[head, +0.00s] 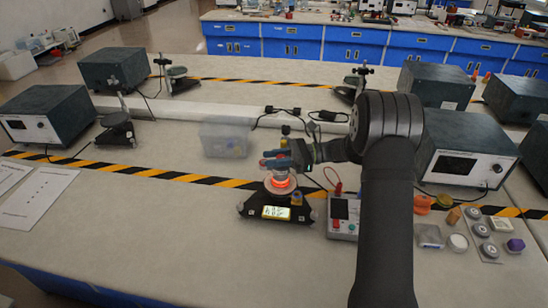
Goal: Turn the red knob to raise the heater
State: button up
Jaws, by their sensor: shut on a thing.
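The heater (280,182) glows orange-red in a clear round holder, above a black base with a lit yellow display (276,212). A small red part, apparently the red knob (274,153), shows at the fingertips above the heater. My gripper (284,161) reaches in from the right and is shut on it. Blue parts (268,162) sit beside and below the red one. The fingers hide much of the knob, and its turn angle cannot be made out.
A meter box (343,212) with a red lead stands right of the heater base. A clear bin (225,138) is behind left. Small parts and a power supply (466,150) lie right. The bench at front left is clear, apart from papers (38,198).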

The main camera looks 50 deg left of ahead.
dwell(0.3)
jog(key=o, duration=1)
jog(key=v, duration=1.2)
jog(key=shift+w, duration=0.1)
